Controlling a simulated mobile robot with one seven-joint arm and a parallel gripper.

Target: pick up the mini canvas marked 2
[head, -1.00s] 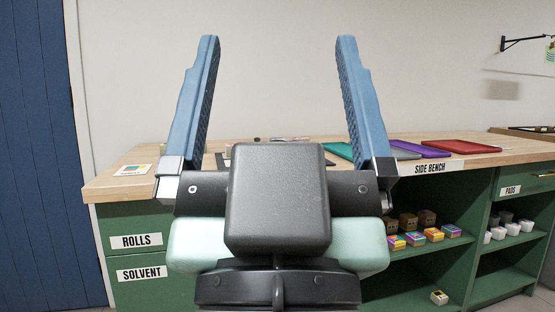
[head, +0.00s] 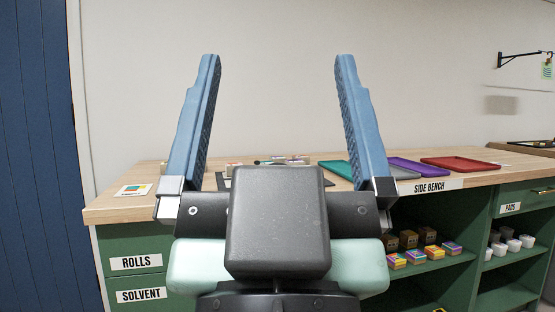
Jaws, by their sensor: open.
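My gripper (head: 277,62) is open and empty, with its two blue fingers pointing up in front of the wall and its body hiding the middle of the side bench (head: 120,210). A small card or canvas with coloured patches (head: 134,190) lies flat at the left end of the bench top. Its marking is too small to read. Several small items (head: 290,160) lie on the bench top behind my gripper, partly hidden. I cannot tell whether one is the mini canvas marked 2.
Purple (head: 418,167) and red (head: 459,163) trays lie on the bench's right side; a green tray (head: 337,168) is partly hidden. Shelves below hold small colourful blocks (head: 397,261), brown boxes (head: 408,239) and white cups (head: 507,233). A blue panelled surface (head: 35,150) stands left.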

